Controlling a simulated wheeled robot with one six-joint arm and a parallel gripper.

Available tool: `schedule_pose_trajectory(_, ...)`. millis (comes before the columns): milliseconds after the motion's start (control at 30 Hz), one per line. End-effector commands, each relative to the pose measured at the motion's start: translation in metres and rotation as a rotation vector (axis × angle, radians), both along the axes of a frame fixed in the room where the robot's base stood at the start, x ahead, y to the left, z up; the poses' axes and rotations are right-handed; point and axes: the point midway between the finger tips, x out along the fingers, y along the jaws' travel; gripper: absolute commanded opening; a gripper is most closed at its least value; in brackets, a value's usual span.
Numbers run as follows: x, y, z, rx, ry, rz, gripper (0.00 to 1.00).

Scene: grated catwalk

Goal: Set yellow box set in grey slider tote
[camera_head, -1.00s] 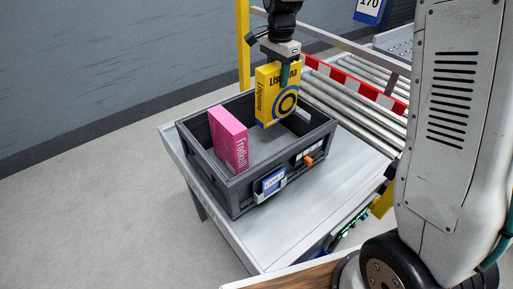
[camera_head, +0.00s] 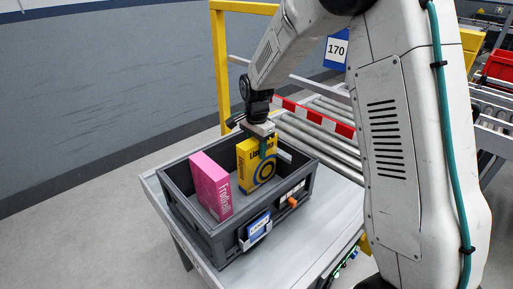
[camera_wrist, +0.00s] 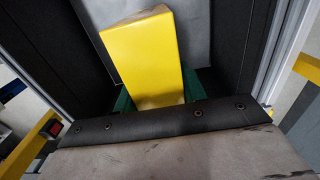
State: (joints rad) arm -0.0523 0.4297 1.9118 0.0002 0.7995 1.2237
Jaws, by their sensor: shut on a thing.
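The yellow box (camera_head: 256,163) has a blue ring on its face and stands upright inside the grey tote (camera_head: 217,236), in its right part. My gripper (camera_head: 263,146) is above it, shut on its top edge. In the wrist view the yellow box (camera_wrist: 145,58) sits between green fingertips (camera_wrist: 160,97), with the dark tote wall close around it. Whether the box's bottom touches the tote floor is hidden by the tote's front wall.
A pink box (camera_head: 211,186) stands upright in the tote's left part. The tote rests on a grey table (camera_head: 285,240) with a blue label and orange clip on its front. A roller conveyor (camera_head: 320,135) and a yellow post (camera_head: 219,70) stand behind.

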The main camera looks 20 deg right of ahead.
Motion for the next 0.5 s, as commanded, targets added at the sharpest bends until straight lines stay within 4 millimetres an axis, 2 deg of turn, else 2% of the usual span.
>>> schedule_pose_trajectory(133,0.0002,0.0001,-0.0027,0.0,0.0,0.0,0.0)
schedule_pose_trajectory(167,0.0,0.0,-0.003,0.0,0.0,0.0,0.46)
schedule_pose_trajectory(200,0.0,0.0,-0.0028,0.0,0.0,0.0,0.57)
schedule_pose_trajectory(233,0.0,0.0,-0.0028,0.0,0.0,0.0,0.63)
schedule_pose_trajectory(500,0.0001,0.0,-0.002,0.0,0.0,0.0,0.63)
